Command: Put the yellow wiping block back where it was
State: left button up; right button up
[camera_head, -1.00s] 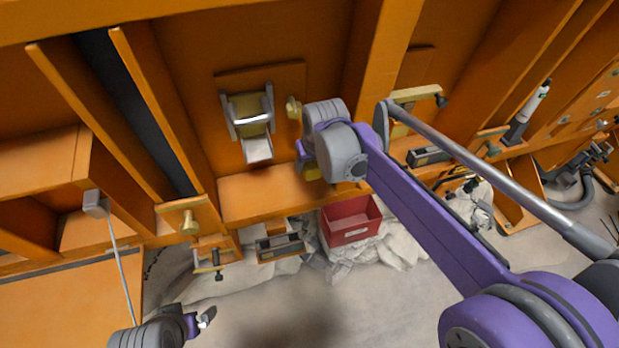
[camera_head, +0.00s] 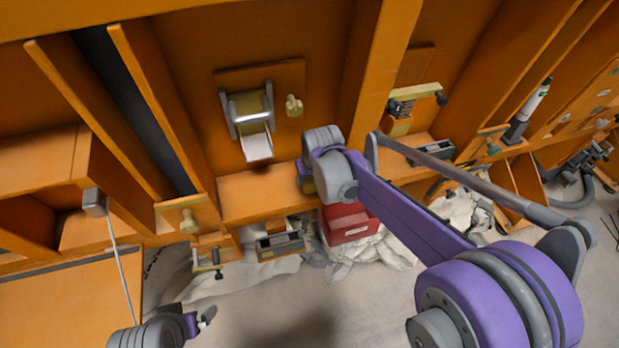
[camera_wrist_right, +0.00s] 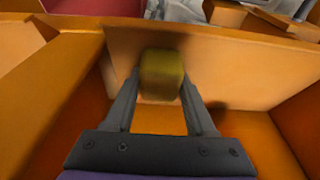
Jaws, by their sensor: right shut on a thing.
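The yellow wiping block (camera_wrist_right: 162,75) is held between the two fingers of my right gripper (camera_wrist_right: 161,82) in the right wrist view, over a pale orange wooden ledge. Whether the block touches the ledge I cannot tell. In the head view a sliver of the yellow block (camera_head: 308,187) shows beneath my right wrist, by the front of the orange ledge (camera_head: 250,191). The fingers there are mostly hidden by the wrist. My left gripper (camera_head: 205,318) is low at the left, away from the block, and its jaws are too small to read.
A red bin (camera_head: 350,232) stands below the ledge, partly behind my right arm. A roller holder with a white sheet (camera_head: 257,147) and a yellow knob (camera_head: 293,106) are on the orange panel above. Orange beams (camera_head: 378,75) rise beside it. The floor in front is partly clear.

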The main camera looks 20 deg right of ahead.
jog(key=o, duration=1.3)
jog(key=shift+f, duration=0.1)
jog(key=p+v, duration=0.1)
jog(key=v, duration=1.1)
jog(key=shift+t, duration=0.4)
jog(key=s+d+f, duration=0.1)
jog(key=s+f, duration=0.2)
jog(key=s, duration=0.4)
jog(key=s+f, duration=0.4)
jog(key=s, duration=0.4)
jog(key=s+d+f, duration=0.1)
jog(key=s+f, duration=0.2)
jog(key=s, duration=0.4)
jog(key=shift+s+d+f, duration=0.25)
jog(key=shift+d+f, duration=0.1)
jog(key=shift+f, duration=0.05)
